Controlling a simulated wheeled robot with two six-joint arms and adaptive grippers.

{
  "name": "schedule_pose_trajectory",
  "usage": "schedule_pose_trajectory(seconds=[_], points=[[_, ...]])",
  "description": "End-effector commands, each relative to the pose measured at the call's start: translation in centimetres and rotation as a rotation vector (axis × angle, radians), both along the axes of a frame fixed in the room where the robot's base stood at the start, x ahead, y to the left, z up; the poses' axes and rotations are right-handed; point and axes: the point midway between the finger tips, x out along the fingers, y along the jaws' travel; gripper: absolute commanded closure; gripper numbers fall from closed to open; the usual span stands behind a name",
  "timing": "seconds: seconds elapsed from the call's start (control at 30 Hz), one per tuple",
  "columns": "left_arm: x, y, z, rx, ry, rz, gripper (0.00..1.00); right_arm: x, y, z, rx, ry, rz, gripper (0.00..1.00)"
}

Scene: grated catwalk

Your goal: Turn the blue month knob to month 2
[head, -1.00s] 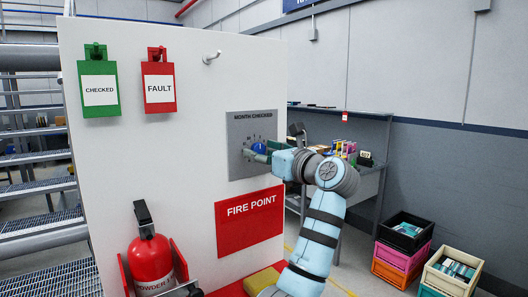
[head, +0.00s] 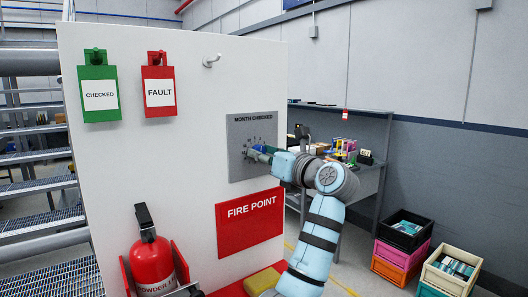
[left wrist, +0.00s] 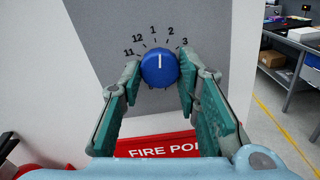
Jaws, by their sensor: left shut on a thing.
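The round blue month knob (left wrist: 159,69) sits on a grey plate marked MONTH CHECKED (head: 235,160) on the white board. The left wrist view shows 11, 12, 1, 2 and 3 around its top. Its white line points straight up in that view, between 1 and 2. My left gripper (left wrist: 160,72) is shut on the knob, with one finger at each side. In the head view my left gripper (head: 262,151) reaches the plate from the right and hides much of the knob.
A red FIRE POINT sign (head: 250,222) is below the plate. A red extinguisher (head: 152,262) stands at the lower left. Green CHECKED (head: 98,88) and red FAULT (head: 159,85) tags hang above. A workbench (head: 365,150) and crates (head: 402,245) are at the right.

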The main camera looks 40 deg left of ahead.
Motion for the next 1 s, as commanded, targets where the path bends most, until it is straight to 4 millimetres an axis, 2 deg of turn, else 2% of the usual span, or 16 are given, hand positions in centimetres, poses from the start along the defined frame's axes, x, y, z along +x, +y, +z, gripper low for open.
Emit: schedule_pose_trajectory(seconds=[0.2,0.5,1.0], points=[[0.0,0.0,0.3,0.041,0.142,-0.001,0.98,0.0,0.0,1.7,0.000,0.000,0.000,0.00],[0.0,0.0,0.2,0.083,0.280,-0.001,0.98,0.0,0.0,2.9,0.000,0.000,0.000,0.00],[0.0,0.0,0.1,0.096,0.315,-0.001,0.98,0.0,0.0,3.1,0.000,0.000,0.000,0.00]])
